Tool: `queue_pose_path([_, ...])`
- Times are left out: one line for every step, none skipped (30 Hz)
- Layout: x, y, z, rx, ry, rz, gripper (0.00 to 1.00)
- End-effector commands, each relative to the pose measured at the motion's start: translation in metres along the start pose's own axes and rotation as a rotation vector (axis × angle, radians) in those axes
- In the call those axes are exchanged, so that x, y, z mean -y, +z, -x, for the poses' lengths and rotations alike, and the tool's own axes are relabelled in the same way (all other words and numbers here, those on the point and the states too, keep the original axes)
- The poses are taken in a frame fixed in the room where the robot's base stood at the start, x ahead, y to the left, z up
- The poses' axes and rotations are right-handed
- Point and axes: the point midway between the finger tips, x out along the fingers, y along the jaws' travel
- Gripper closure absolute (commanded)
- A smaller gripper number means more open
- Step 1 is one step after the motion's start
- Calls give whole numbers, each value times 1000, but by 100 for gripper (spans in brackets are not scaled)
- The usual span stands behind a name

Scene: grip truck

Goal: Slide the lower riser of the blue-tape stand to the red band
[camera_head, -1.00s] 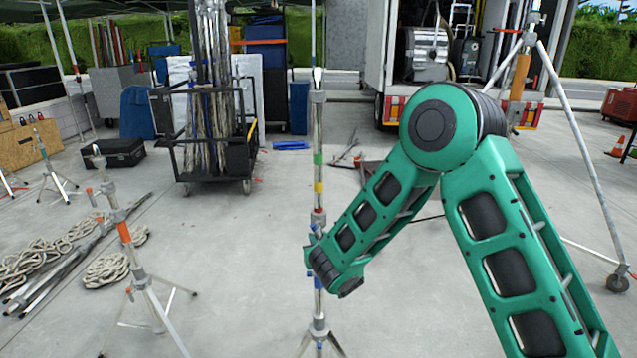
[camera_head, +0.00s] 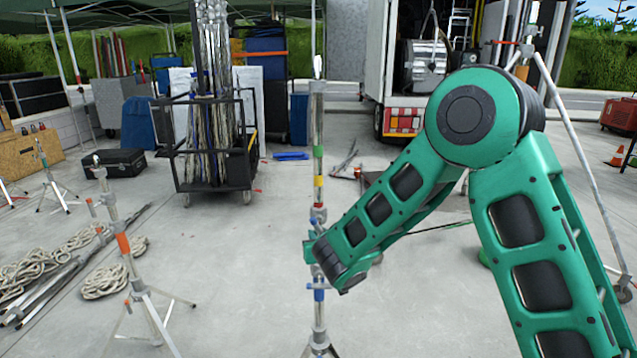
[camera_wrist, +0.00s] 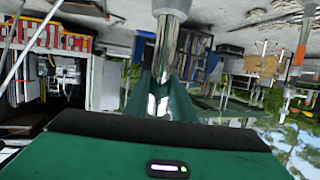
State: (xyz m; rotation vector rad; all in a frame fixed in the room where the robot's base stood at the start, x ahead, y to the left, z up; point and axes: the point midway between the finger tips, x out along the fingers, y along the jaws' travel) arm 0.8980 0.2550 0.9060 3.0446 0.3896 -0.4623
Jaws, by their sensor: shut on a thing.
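The blue-tape stand stands upright at the picture's centre in the head view, with blue tape (camera_head: 319,295) low on its column. Above my gripper, its column carries a green band (camera_head: 318,152), a yellow band (camera_head: 318,181) and a reddish mark near a collar. My gripper (camera_head: 316,250) is at the column between the reddish mark and the blue tape. In the wrist view a chrome tube, the lower riser (camera_wrist: 166,52), runs between the green fingers (camera_wrist: 162,100), which are shut on it. A grey collar (camera_wrist: 172,6) shows at the top edge there. My forearm covers nothing of the upper bands.
Another stand with an orange band (camera_head: 122,243) stands at left, near coiled ropes (camera_head: 112,282) on the floor. A black cart of poles (camera_head: 215,170) is behind. A tall wheeled stand (camera_head: 580,140) is at right.

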Motion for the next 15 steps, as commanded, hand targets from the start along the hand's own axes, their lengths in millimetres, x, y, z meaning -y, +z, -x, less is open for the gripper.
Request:
queue_pose_path([0, -8, 0, -10, 1, -1, 100])
queue_pose_path([0, -9, 1, -10, 1, -1, 100])
queue_pose_path([-1, -11, 2, -10, 2, -1, 100])
queue_pose_path([-1, -12, 2, -10, 2, 0, 100])
queue_pose_path([-1, -14, 3, -10, 1, 0, 100])
queue_pose_path([-1, -16, 3, -10, 1, 0, 100])
queue_pose_path([0, -17, 4, -10, 1, 0, 100])
queue_pose_path([0, -18, 4, -10, 1, -1, 100])
queue_pose_path([0, -20, 5, -10, 1, -1, 100])
queue_pose_path([0, -22, 5, -10, 1, -2, 100])
queue_pose_path([0, -24, 6, -9, 1, -2, 100])
queue_pose_path([0, -26, 6, -9, 1, -2, 100])
queue_pose_path([0, -27, 7, -9, 1, -2, 100])
queue_pose_path([0, -28, 7, -9, 1, -1, 100])
queue_pose_path([0, -30, 8, -9, 1, -1, 100])
